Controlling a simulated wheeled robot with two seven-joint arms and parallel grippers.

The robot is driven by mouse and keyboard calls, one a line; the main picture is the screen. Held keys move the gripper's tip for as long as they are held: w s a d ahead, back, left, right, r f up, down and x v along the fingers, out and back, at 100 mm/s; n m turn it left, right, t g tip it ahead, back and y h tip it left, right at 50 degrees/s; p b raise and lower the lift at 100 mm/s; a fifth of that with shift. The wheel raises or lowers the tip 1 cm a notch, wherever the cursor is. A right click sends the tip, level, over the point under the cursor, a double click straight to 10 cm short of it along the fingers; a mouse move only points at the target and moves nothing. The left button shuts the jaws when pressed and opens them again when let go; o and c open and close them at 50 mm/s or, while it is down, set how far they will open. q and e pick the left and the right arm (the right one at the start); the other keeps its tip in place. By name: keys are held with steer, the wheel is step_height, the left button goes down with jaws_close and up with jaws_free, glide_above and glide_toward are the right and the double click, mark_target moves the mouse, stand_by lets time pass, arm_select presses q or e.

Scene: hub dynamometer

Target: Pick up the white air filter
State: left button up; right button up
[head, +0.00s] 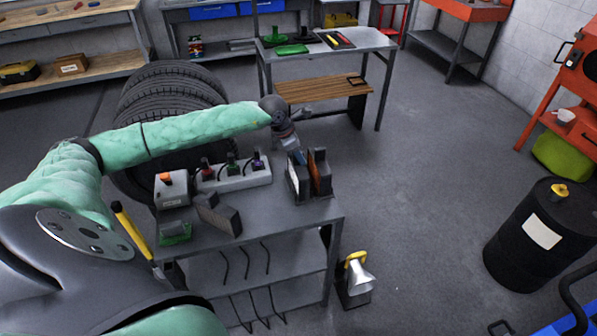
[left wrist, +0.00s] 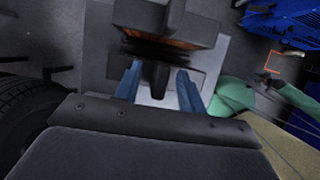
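I cannot clearly pick out a white air filter. An upright rack (head: 304,194) on the cart holds dark and orange-brown slabs; a pale edge shows on its left side, too small to identify. My left gripper (head: 287,140) is just behind and above the rack, over the cart's far edge. In the left wrist view, its two blue fingers (left wrist: 158,88) stand apart. A dark tab shows between them, with a pale grey surface behind; I cannot tell whether they touch anything. A grey block with orange inside lies just beyond the fingertips.
The cart (head: 285,212) also carries a grey box with an orange knob (head: 172,190), a strip of several coloured plugs (head: 235,178) and dark blocks (head: 218,214). Stacked tyres (head: 165,90) stand behind it. A lamp (head: 357,280) and a black drum (head: 540,235) stand right of it.

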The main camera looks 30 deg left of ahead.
arm_select(q)
steer(key=shift+f, duration=0.15)
jaws_close()
stand_by(0.4)
